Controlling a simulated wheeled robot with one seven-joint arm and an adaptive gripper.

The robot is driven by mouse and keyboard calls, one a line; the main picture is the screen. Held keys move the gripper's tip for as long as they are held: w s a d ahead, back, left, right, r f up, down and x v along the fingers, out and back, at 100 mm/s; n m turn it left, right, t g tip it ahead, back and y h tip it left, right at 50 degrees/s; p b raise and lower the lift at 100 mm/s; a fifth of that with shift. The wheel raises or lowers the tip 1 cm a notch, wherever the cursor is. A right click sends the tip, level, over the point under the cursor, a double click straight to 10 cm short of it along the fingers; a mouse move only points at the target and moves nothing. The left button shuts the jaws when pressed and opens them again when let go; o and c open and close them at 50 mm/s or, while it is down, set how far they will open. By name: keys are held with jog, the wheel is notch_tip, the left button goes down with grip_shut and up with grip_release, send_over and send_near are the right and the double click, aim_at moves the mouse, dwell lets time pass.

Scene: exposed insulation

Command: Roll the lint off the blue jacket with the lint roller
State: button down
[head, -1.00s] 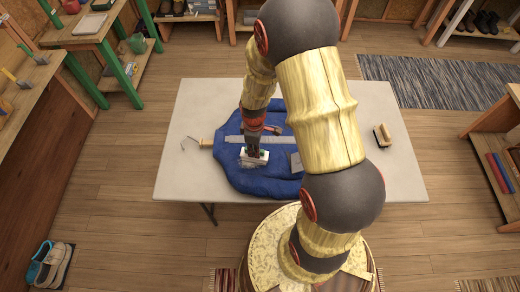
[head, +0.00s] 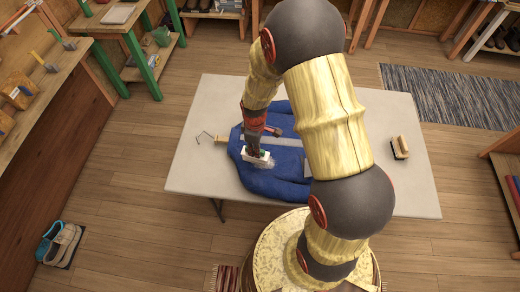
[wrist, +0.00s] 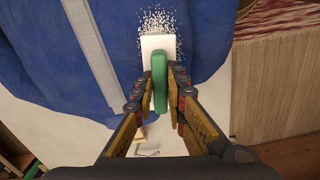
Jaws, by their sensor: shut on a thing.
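The blue jacket (head: 268,181) lies spread on the pale table (head: 200,100); my arm hides its right part. My gripper (wrist: 159,80) is shut on the green handle of the lint roller (wrist: 157,46). The roller's white head is against or just above the jacket; I cannot tell contact for certain. In the head view the roller (head: 257,159) is at the jacket's left-front part. A patch of white lint (wrist: 156,18) lies on the blue cloth just beyond the white head in the wrist view.
A grey strip (head: 232,139) crosses the jacket, with a bent wire (head: 205,137) at its left. A wooden brush (head: 399,147) stands at the table's right. Slippers (head: 58,244) lie on the floor at left. Shelves and a workbench line the room.

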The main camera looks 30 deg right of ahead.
jog(key=shift+w+a, duration=0.55)
jog(key=shift+a, duration=0.3)
jog(key=shift+f, duration=0.1)
jog(key=shift+s+d, duration=0.1)
